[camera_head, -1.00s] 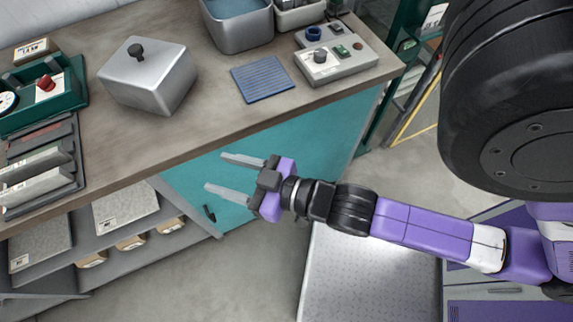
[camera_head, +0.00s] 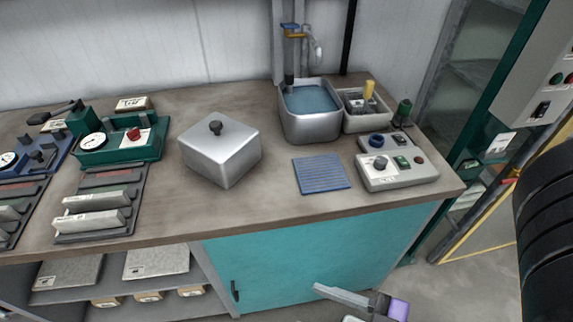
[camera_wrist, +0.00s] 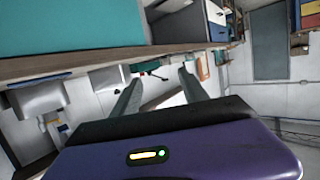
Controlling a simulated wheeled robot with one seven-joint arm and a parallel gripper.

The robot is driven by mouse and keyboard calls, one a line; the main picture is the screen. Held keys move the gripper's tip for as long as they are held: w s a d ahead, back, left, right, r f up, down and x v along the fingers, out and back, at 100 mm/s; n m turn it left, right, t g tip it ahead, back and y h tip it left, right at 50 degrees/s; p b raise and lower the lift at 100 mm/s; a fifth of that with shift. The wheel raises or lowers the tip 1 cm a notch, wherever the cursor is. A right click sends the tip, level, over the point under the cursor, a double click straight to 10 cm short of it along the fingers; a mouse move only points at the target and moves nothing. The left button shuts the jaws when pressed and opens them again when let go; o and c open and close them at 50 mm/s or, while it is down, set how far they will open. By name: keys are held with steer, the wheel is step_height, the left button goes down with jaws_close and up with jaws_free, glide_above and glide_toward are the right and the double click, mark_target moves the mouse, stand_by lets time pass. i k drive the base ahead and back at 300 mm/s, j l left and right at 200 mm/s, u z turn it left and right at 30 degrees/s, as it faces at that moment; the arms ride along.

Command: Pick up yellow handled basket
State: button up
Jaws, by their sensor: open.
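A small grey basket (camera_head: 357,105) with an upright yellow handle (camera_head: 369,90) sits in a pale square bin (camera_head: 372,123) at the back right of the worktop in the head view. My gripper (camera_head: 333,303) is at the bottom edge of that view, low in front of the teal cabinet and well apart from the basket. Part of it is cut off by the frame. In the wrist view my gripper (camera_wrist: 158,84) shows two spread fingers with nothing between them. I cannot make out the basket in the wrist view.
A steel water basin (camera_head: 310,125) stands left of the bin, under a tap. A grey control box (camera_head: 398,178), a blue ribbed mat (camera_head: 320,174) and a lidded metal box (camera_head: 220,155) stand in front and to the left. The worktop edge (camera_head: 300,217) lies between my gripper and the basket.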

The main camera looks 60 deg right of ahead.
mark_target(368, 91)
steer(key=z, duration=1.6)
